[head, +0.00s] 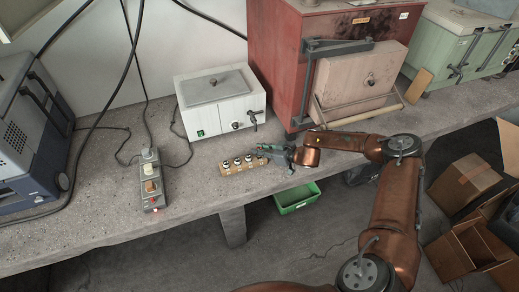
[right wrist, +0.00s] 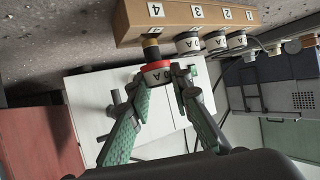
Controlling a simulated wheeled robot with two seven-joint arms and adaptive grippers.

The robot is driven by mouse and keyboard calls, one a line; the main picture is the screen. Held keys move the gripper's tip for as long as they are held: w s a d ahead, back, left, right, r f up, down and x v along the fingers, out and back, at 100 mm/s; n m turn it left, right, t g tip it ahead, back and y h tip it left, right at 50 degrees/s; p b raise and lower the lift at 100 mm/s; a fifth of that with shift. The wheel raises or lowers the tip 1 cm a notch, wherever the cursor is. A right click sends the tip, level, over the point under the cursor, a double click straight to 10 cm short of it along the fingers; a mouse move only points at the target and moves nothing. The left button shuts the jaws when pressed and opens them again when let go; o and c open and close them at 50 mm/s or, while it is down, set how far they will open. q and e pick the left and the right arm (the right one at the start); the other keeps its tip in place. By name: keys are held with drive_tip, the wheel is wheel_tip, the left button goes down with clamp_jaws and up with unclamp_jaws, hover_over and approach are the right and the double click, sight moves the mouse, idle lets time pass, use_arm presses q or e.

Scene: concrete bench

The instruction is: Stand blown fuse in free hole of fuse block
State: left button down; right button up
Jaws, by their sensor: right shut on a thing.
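The fuse block (right wrist: 190,14) is a tan bar with number labels 4, 3, 2 and 1 on its side; it lies on the bench in the head view (head: 240,170). White fuses (right wrist: 215,42) stand in it by labels 3, 2 and 1. My right gripper (right wrist: 165,76) is shut on the blown fuse (right wrist: 158,70), which has a red band and a dark and brass end. That end is at the block by label 4; I cannot tell whether it is inside the hole. In the head view, my right gripper (head: 264,151) is at the block's right end. My left gripper is not in view.
A white bath (head: 222,103) with a tap stands behind the block. A power strip (head: 151,181) lies to the left, and a red furnace (head: 280,60) stands behind right. The bench's front edge is close before the block. A green bin (head: 297,197) is below.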

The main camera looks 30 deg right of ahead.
drive_tip(key=shift+f+b, duration=0.9)
drive_tip(key=shift+f, duration=0.5)
idle(0.5)
drive_tip(key=o, duration=1.1)
drive_tip(key=v, duration=1.2)
